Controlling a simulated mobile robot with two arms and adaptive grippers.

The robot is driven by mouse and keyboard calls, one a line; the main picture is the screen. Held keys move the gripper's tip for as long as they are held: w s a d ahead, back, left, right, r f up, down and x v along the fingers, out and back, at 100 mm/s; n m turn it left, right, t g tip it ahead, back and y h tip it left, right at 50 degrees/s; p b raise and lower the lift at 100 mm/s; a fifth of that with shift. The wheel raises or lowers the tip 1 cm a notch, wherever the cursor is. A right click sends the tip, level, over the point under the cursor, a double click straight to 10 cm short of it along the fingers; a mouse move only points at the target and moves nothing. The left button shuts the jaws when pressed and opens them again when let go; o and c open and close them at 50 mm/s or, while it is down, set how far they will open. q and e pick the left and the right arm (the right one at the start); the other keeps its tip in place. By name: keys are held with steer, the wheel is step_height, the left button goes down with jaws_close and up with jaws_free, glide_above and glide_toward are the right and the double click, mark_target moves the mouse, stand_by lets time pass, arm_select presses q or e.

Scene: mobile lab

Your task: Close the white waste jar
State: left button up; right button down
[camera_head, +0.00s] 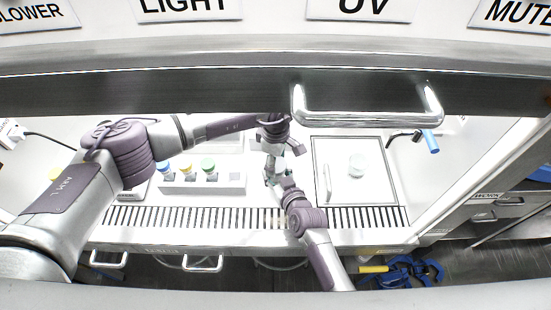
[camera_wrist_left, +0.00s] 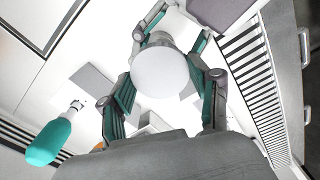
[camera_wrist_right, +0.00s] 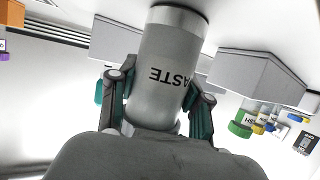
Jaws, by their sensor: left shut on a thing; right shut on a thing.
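The white waste jar (camera_wrist_right: 165,65) shows in the right wrist view as a pale grey cylinder with an upside-down WASTE label. My right gripper (camera_head: 279,175) is shut on it, with fingers on both sides. A round white lid (camera_wrist_left: 166,72) shows from above in the left wrist view, between the fingers of my left gripper (camera_head: 276,149), which is shut on it. In the head view the two grippers meet closely, left above right, and mostly hide the jar. I cannot tell whether the lid is seated on the jar.
A white rack (camera_head: 229,182) with blue-, yellow- and green-capped vials stands to the left. A square plate (camera_head: 375,192) with a round clear dish (camera_head: 357,165) lies to the right. A blue-handled tool (camera_head: 430,141) is at the right wall. The sash handle (camera_head: 367,118) crosses the front.

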arm_select(q)
steer(key=shift+f, duration=0.1)
steer(key=m, duration=0.4)
steer(key=shift+m, duration=0.4)
steer(key=m, duration=0.2)
steer(key=shift+m, duration=0.4)
steer(key=m, duration=0.6)
steer(key=o, duration=0.8)
